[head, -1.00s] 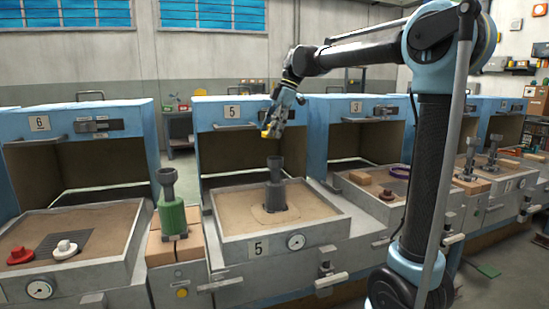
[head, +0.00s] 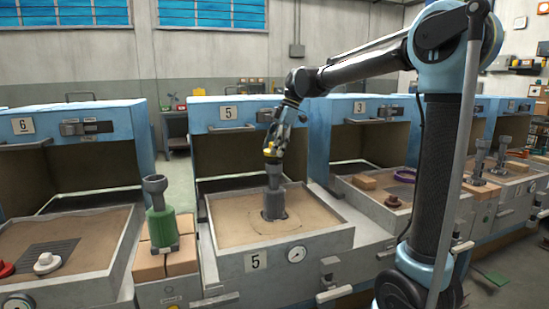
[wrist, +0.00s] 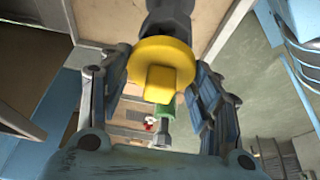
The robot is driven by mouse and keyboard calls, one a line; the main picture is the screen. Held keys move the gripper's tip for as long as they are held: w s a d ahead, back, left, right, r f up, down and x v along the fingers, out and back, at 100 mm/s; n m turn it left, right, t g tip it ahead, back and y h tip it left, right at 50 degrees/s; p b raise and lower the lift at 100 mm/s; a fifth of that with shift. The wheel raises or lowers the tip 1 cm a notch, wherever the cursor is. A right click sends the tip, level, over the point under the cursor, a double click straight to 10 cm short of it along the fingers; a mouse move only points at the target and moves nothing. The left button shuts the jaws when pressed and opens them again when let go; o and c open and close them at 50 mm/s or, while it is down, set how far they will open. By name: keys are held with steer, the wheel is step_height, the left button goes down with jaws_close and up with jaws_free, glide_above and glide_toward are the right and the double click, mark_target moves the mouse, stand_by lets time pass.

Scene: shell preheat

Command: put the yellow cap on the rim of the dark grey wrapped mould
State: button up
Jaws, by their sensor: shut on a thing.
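The dark grey wrapped mould (head: 274,203) stands upright in the sand tray of furnace 5, its cup-like rim at the top. My gripper (head: 273,149) is right above it, pointing down, shut on the yellow cap (head: 270,153). In the wrist view the yellow cap (wrist: 150,56) is a round disc with a square knob, and my gripper's fingers (wrist: 160,90) are on either side of the knob. The dark grey mould (wrist: 169,18) shows just beyond the disc, partly hidden by it. I cannot tell whether the cap touches the rim.
A green wrapped mould (head: 162,228) stands on bricks left of tray 5 (head: 327,237). White (head: 47,262) and red (head: 6,269) caps lie in the left tray. The blue furnace hood (head: 235,113) is behind my gripper. More grey moulds (head: 478,158) stand at the right.

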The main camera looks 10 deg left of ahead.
steer(key=shift+f, duration=1.65)
steer(key=shift+f, duration=0.1)
steer(key=o, duration=1.1)
steer(key=shift+c, duration=0.2)
steer(key=v, duration=1.2)
steer(key=s+d+f+m+t, duration=0.1)
steer(key=s+d+f+m, duration=0.15)
steer(key=d, duration=0.35)
steer(key=s+d+f+m+t, duration=0.1)
steer(key=s+d+f+m, duration=0.1)
steer(key=d+m, duration=0.35)
steer(key=s+d+f+m+t+h, duration=0.1)
steer(key=s+d+f+m+h, duration=0.1)
steer(key=s+d+f+m, duration=0.6)
steer(key=s+d+f+m+t+h, duration=0.1)
steer(key=s+d+f+m+h, duration=0.1)
steer(key=s+d+f+m, duration=0.6)
steer(key=s+d+f, duration=0.5)
steer(key=d+f, duration=0.4)
steer(key=f, duration=0.3)
steer(key=shift+s+t, duration=0.15)
steer(key=shift+t, duration=0.15)
